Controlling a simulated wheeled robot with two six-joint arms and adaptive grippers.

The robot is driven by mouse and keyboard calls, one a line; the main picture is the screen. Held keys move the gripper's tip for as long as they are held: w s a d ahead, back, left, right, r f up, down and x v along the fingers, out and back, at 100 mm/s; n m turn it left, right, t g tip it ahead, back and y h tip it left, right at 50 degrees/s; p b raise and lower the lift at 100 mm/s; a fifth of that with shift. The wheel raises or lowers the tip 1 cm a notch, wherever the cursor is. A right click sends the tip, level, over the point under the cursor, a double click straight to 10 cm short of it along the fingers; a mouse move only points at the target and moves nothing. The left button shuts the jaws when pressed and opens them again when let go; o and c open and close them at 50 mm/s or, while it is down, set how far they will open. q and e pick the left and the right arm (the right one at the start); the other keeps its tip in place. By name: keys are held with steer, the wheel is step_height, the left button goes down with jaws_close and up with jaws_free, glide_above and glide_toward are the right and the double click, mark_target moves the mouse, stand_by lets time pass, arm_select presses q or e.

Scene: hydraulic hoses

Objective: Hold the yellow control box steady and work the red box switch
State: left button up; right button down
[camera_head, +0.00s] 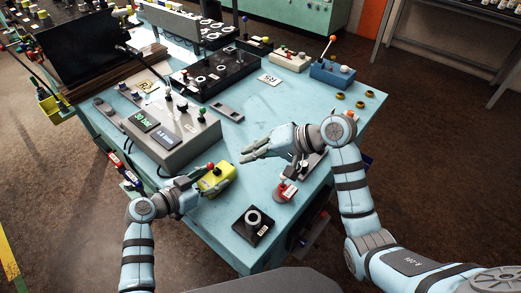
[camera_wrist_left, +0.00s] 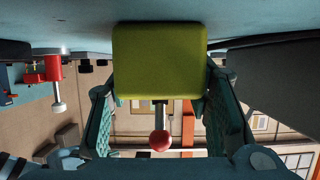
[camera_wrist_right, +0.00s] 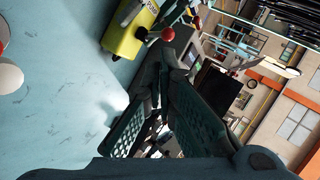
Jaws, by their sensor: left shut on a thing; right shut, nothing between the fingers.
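The yellow control box (camera_head: 222,182) sits near the front edge of the blue-green table. It bears a short lever with a red ball knob (camera_head: 210,166), the red switch. In the left wrist view the box (camera_wrist_left: 160,60) fills the space between the fingers, with the red ball (camera_wrist_left: 159,141) showing. My left gripper (camera_head: 207,183) is shut on the box from its left side. My right gripper (camera_head: 248,154) is shut and empty, above the table, up and to the right of the box. In the right wrist view the box (camera_wrist_right: 127,32) and red ball (camera_wrist_right: 168,34) lie beyond the fingertips, apart from them.
A grey console (camera_head: 172,135) with green displays stands behind the box. A black block with a ring (camera_head: 254,225) and a red-and-white part (camera_head: 286,191) lie to the right and front. A blue lever box (camera_head: 332,73) stands at the back. Bare table lies between them.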

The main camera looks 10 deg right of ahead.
arm_select(q)
steer(key=o, duration=1.3)
arm_select(e)
steer(key=v, duration=0.5)
steer(key=shift+s+a+r, duration=0.2)
steer(key=shift+s+a, duration=0.05)
steer(key=shift+s, duration=0.05)
